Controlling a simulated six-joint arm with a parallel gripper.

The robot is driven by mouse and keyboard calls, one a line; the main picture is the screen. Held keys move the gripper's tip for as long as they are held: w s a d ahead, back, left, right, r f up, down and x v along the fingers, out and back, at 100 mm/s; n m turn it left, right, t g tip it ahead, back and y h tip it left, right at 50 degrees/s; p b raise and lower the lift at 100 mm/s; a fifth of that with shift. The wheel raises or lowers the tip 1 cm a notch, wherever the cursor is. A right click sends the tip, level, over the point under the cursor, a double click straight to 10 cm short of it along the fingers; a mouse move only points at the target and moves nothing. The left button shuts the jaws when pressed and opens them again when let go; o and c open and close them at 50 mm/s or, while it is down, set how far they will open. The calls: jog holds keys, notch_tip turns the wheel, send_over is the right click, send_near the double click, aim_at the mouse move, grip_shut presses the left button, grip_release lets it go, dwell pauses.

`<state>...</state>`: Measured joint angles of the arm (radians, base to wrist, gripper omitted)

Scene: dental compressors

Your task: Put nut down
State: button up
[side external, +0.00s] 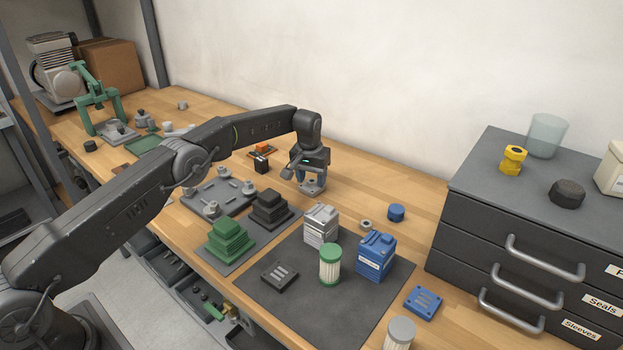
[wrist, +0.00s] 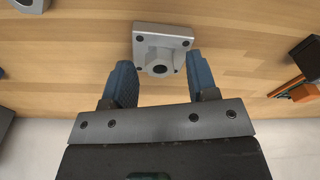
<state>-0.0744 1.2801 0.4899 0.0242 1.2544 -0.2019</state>
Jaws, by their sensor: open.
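My gripper (side external: 304,178) is low over the bench, fingers pointing down. In the wrist view its two blue fingers (wrist: 160,66) are apart, on either side of a grey square-based fixture (wrist: 161,33) with a dark round centre. The fixture also shows under the gripper in the side view (side external: 313,187). I cannot tell whether the fingers touch it, or whether a nut sits on it. A small grey ring that looks like a nut (side external: 366,224) lies on the bench behind the dark mat. Nothing is clearly held between the fingers.
The dark mat (side external: 262,292) holds a silver block (side external: 321,225), a green-capped cylinder (side external: 330,264) and a blue box (side external: 376,256). A grey plate with pegs (side external: 217,196) and an orange-and-black item (side external: 262,150) are left of my gripper. Drawers (side external: 500,250) stand at right.

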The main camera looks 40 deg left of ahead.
notch_tip(320, 180, up, 12)
jog(key=s, duration=0.1)
jog(key=shift+s+d, duration=0.2)
jog(key=s+d+r+t, duration=0.1)
jog(key=s+r, duration=0.2)
jog(key=r, duration=0.3)
jog(key=s+d+r, duration=0.1)
jog(key=s+r, duration=0.3)
jog(key=r, duration=0.2)
jog(key=s+d+r+m+t, duration=0.1)
jog(key=s+r, duration=0.2)
jog(key=s, duration=0.3)
jog(key=s+r+m, duration=0.1)
jog(key=s+r, duration=0.2)
jog(key=s, duration=0.4)
jog(key=s+d+f+t, duration=0.1)
jog(key=s+f, duration=0.3)
jog(key=s, duration=0.8)
jog(key=s+d+f+m+t, duration=0.1)
jog(key=s+f, duration=0.3)
jog(key=s, duration=0.7)
jog(key=shift+s+f, duration=0.25)
jog(key=shift+s, duration=0.15)
